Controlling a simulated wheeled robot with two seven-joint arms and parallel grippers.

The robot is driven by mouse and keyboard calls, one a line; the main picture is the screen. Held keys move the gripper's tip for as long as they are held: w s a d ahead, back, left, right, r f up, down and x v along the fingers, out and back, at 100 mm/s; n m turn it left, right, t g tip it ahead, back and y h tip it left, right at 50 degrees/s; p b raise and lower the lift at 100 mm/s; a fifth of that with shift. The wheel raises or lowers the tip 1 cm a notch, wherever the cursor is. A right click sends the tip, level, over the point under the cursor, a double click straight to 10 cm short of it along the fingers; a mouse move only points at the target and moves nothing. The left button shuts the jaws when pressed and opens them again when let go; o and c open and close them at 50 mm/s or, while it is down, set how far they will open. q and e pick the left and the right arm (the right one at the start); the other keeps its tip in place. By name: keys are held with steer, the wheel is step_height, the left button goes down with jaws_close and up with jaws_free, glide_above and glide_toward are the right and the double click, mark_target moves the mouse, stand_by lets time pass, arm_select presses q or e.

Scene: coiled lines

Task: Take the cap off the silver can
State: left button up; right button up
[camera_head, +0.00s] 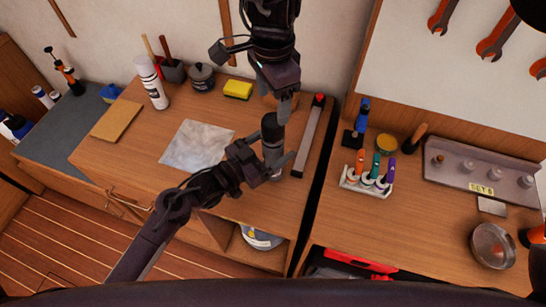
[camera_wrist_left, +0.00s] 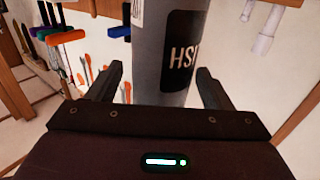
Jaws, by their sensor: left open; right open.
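The silver can (camera_head: 272,155) stands upright on the left bench with a black cap (camera_head: 270,124) on top. In the left wrist view the can's grey body (camera_wrist_left: 172,50) with a dark label stands between my spread fingers. My left gripper (camera_head: 275,172) is open around the can's body; I cannot tell whether its fingers touch it. My right gripper (camera_head: 284,108) comes down from above, open, close to the cap on its upper right. Its fingers overlap in the head view, and their gap to the cap is unclear.
A long grey bar with a red end (camera_head: 308,140) lies right of the can. A grey sheet (camera_head: 197,146), a yellow sponge (camera_head: 238,89) and a white spray can (camera_head: 152,85) are to the left.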

steer(key=shift+w+f, duration=0.1)
steer(key=shift+w, duration=0.1)
arm_select(q)
steer(key=shift+x, duration=1.05)
steer(key=shift+a, duration=0.1)
steer(key=shift+c, duration=0.2)
arm_select(e)
steer(key=shift+s, duration=0.1)
